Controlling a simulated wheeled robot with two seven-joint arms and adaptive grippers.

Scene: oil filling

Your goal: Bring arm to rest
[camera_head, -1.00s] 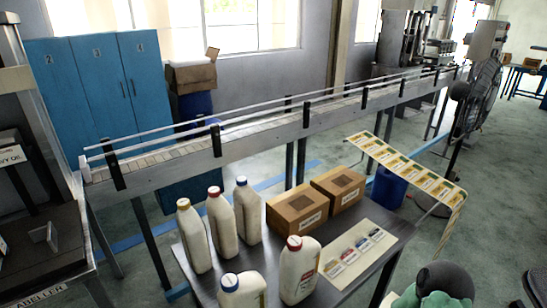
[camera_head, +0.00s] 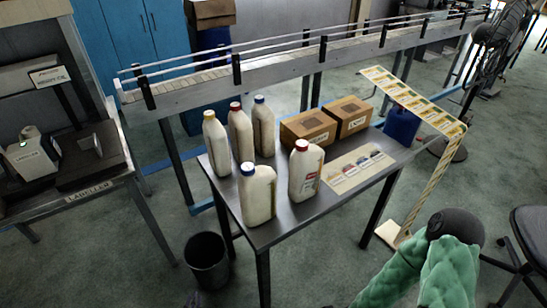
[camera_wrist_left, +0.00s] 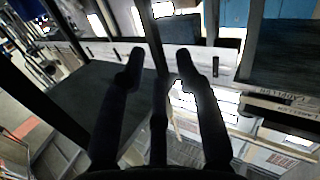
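My left gripper shows in the left wrist view (camera_wrist_left: 160,57), with its two dark fingers apart and nothing between them. In the head view, only a small dark shape at the bottom edge may be part of it. A green-sleeved part of my right arm (camera_head: 450,270) with a dark rounded joint is at the lower right; its gripper is out of view. Several white bottles with red, blue and yellow caps, such as this red-capped one (camera_head: 305,172), stand upright on the grey table (camera_head: 290,225). No gripper touches them in the head view.
Two brown boxes (camera_head: 308,128) and a label sheet (camera_head: 357,168) share the table. A labeller bench (camera_head: 75,205) is at the left, a black bin (camera_head: 207,262) on the floor, a conveyor (camera_head: 275,68) behind. A yellow label strip (camera_head: 412,100) and chair (camera_head: 530,225) are right.

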